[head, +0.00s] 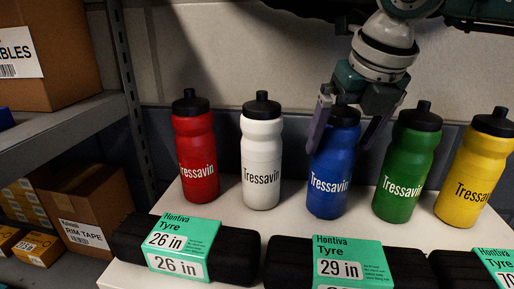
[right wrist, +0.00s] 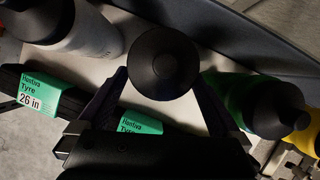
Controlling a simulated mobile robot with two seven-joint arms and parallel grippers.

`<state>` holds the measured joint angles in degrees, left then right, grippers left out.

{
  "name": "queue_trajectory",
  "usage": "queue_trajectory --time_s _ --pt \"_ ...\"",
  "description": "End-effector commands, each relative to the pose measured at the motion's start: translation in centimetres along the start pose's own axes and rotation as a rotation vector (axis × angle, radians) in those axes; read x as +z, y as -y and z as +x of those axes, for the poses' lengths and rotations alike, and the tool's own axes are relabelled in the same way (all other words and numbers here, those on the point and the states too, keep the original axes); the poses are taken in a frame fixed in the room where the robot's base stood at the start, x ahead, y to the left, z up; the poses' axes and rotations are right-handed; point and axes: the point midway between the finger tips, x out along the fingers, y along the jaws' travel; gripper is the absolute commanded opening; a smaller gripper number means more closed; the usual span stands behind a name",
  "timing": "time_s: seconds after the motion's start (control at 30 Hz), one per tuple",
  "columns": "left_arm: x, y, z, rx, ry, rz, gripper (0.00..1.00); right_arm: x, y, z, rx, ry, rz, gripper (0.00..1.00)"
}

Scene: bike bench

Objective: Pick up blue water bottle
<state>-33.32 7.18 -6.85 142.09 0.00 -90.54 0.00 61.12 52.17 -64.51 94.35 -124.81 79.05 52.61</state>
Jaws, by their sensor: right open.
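The blue water bottle (head: 332,168) stands upright on the white shelf, third in a row of bottles in the head view. Its black cap shows from above in the right wrist view (right wrist: 163,63). My right gripper (head: 345,135) is open, pointing down over the blue bottle. Its two fingers are on either side of the bottle's upper part, and the cap is partly hidden by the gripper. In the right wrist view the cap lies just beyond and between the fingers (right wrist: 160,90). I cannot tell whether the fingers touch the bottle. My left gripper is not in view.
A white bottle (head: 261,160) and a red bottle (head: 195,150) stand left of the blue one. A green bottle (head: 405,170) is close on its right, then a yellow bottle (head: 474,175). A wall (head: 220,50) stands behind.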

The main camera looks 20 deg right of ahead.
Motion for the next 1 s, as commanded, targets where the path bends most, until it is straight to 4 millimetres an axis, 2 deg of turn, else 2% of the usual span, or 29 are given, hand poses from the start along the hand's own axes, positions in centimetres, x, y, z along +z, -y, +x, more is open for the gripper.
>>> queue_trajectory --time_s 0.1,0.2,0.3,0.53,1.0 --pt "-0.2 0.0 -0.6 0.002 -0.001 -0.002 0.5 -0.2 0.0 2.1 -0.002 -0.006 -0.001 1.0" --pt "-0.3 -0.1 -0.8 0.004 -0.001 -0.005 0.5 -0.2 0.0 3.4 -0.001 -0.006 0.001 1.0" --pt "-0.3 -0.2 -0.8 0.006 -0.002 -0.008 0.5 -0.2 0.0 4.0 -0.001 -0.004 -0.002 1.0" --pt "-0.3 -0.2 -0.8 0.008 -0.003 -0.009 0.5 -0.2 0.0 4.1 0.0 -0.002 -0.002 0.99" --pt "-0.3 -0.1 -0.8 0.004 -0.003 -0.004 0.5 -0.2 0.0 4.1 0.0 -0.003 -0.001 0.46"
